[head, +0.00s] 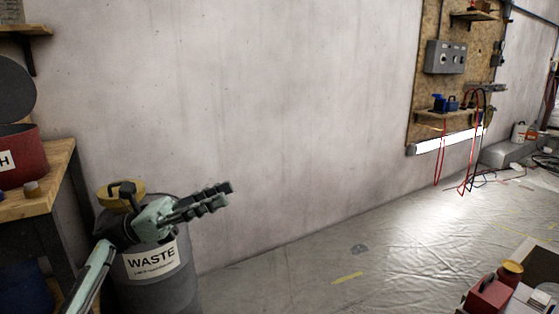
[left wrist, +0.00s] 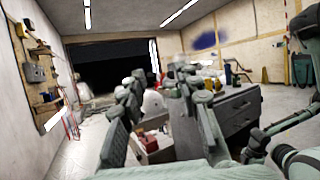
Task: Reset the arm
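My left arm (head: 92,275) comes up from the lower left in the head view. My left gripper (head: 226,195) is in front of the waste bin, with its fingers pointing right past the bin toward the bare wall. In the left wrist view the two fingers of the left gripper (left wrist: 158,82) stand apart with a gap between them, and nothing is held. Links of mine (left wrist: 295,130) show at the right edge of the left wrist view. I cannot make out my right gripper in either view.
The grey waste bin (head: 160,285) with a yellow lid (head: 120,190) stands close behind the left gripper. A wooden bench (head: 40,205) with a red container (head: 22,160) is at the left. The sheeted floor (head: 300,280) is mostly clear. A red box (head: 488,297) sits at lower right.

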